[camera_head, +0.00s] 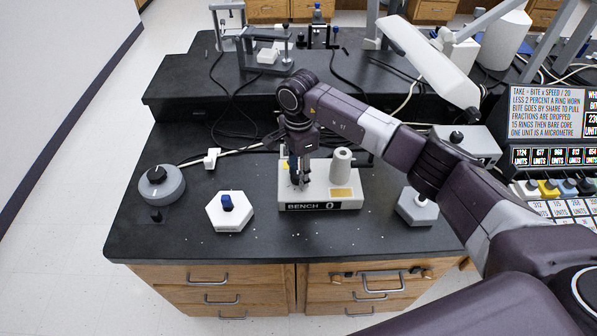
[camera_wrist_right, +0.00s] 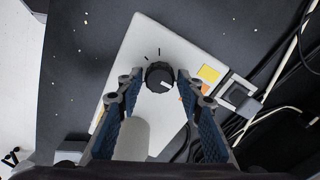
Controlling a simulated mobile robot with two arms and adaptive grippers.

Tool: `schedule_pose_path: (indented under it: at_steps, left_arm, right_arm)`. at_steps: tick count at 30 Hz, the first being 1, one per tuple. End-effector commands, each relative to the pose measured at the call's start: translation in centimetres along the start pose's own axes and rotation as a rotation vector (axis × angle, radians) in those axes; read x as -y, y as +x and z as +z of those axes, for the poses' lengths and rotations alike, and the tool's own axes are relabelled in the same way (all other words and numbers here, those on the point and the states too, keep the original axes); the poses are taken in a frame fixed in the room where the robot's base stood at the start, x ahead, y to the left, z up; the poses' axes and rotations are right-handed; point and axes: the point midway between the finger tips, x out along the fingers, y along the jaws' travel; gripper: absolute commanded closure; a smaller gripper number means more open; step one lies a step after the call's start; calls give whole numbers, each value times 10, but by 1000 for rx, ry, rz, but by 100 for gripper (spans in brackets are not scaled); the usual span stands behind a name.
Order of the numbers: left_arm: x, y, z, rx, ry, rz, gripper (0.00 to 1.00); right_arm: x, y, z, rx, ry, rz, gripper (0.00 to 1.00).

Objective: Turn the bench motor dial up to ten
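The bench motor (camera_head: 320,205) is a white box on the black bench, with a front label reading "BENCH 0". A white upright cylinder (camera_head: 342,163) stands on it. In the right wrist view the black dial (camera_wrist_right: 159,77) with a white pointer line sits on the box's white top (camera_wrist_right: 150,32), with short black marks beyond it. My right gripper (camera_head: 299,182) points down over the left part of the box. Its blue-padded fingers are apart, one each side of the dial, with a small gap showing at each side. In the head view the gripper hides the dial. My left gripper is not in view.
A round grey dial unit (camera_head: 162,186) and a white hexagonal unit with a blue knob (camera_head: 229,211) stand to the left. Another grey knob unit (camera_head: 417,207) stands to the right. Cables lie behind the motor. A sign (camera_head: 553,112) stands at the right.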

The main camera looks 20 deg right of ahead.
Motion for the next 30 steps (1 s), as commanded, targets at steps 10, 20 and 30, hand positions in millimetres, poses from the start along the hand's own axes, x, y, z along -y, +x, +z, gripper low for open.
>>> schedule_pose_path:
  at_steps: [10, 20, 30]
  left_arm:
    - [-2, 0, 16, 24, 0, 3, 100]
    - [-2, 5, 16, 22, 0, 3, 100]
    - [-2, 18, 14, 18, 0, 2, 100]
  right_arm:
    - [0, 0, 0, 0, 1, 0, 99]
    - [0, 1, 0, -1, 83, -1, 99]
    - [0, 0, -1, -2, 355, -3, 99]
